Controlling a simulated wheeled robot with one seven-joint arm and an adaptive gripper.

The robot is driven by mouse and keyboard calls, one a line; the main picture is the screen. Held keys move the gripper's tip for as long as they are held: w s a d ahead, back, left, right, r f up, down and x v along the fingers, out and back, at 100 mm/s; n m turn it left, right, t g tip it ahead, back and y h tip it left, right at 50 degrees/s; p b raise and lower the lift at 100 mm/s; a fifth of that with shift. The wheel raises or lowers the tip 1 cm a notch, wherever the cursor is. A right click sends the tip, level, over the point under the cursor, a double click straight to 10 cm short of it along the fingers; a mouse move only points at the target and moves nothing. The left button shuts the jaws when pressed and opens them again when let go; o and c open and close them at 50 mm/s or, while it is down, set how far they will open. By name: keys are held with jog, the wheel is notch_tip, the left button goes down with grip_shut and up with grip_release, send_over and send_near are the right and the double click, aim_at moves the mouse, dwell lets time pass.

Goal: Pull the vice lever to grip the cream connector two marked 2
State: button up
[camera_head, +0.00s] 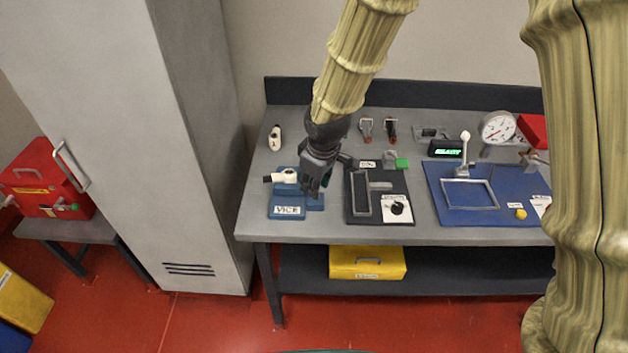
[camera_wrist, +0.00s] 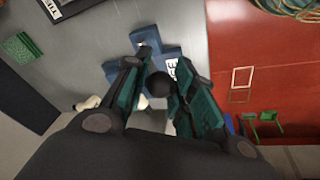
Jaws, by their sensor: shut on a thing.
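The blue vice (camera_head: 287,211) with its VICE label stands at the front left of the bench; it also shows in the wrist view (camera_wrist: 146,36). A cream connector (camera_head: 283,177) lies across the vice's back part; its number is not readable. Cream parts (camera_wrist: 142,102) show partly behind my fingers in the wrist view. My gripper (camera_head: 318,188) is over the right side of the vice. In the wrist view a round black knob (camera_wrist: 158,83), apparently the vice lever's end, sits between the teal fingers, which are shut on it. The lever's shaft is hidden.
A second cream connector (camera_head: 275,138), marked 1, stands behind the vice. A tall grey cabinet (camera_head: 205,130) stands left of the bench.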

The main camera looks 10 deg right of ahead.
jog(key=shift+s+d+f, duration=0.1)
jog(key=o, duration=1.1)
jog(key=shift+c, duration=0.2)
jog(key=v, duration=1.2)
